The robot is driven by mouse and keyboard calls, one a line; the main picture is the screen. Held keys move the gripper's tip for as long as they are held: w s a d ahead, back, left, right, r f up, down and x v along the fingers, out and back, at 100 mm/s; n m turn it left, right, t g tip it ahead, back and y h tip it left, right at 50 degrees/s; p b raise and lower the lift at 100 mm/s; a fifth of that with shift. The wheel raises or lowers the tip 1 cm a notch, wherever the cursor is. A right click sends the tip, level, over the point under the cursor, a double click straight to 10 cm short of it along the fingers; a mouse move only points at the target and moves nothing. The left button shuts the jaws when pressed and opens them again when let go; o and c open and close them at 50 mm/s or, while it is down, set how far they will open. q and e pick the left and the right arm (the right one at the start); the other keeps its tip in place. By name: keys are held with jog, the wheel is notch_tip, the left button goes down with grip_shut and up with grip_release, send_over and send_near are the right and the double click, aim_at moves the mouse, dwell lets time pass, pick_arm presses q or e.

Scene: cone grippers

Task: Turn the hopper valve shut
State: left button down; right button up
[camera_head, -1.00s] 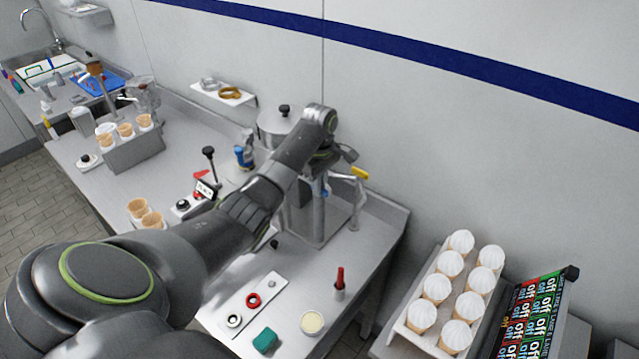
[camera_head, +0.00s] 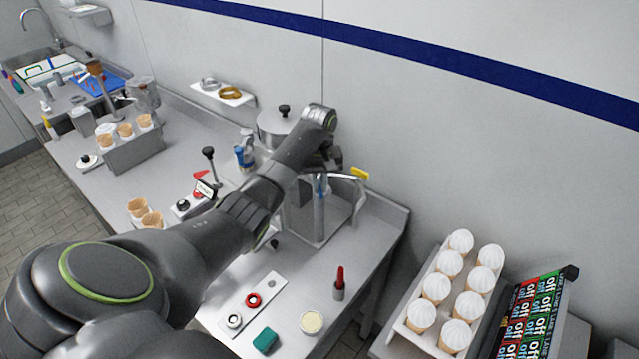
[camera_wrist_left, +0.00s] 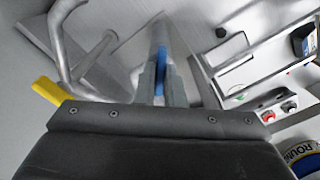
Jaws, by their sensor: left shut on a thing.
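The steel hopper (camera_head: 278,128) with a black-knobbed lid stands by the wall, partly behind my left arm. My left gripper (camera_head: 324,168) reaches down beside it, its fingertips partly hidden in the head view. In the left wrist view my left gripper (camera_wrist_left: 161,82) is shut on a narrow blue lever (camera_wrist_left: 162,62), which lies between the two fingers. The blue lever (camera_head: 320,187) also shows below the gripper in the head view; I take it for the valve's handle. The valve body is mostly hidden. My right gripper is out of view.
A bent steel pipe with a yellow end (camera_head: 360,173) stands just right of the gripper. A red-handled tool (camera_head: 340,280) stands on the front of the counter.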

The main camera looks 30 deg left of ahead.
pick_arm(q)
jog(key=m, duration=0.4)
jog(key=shift+a+m, duration=0.1)
jog(key=shift+m, duration=0.2)
jog(key=shift+r+m, duration=0.1)
jog(key=shift+m, duration=2.4)
jog(key=c, duration=1.5)
grip_release()
jog(key=shift+w, duration=0.1)
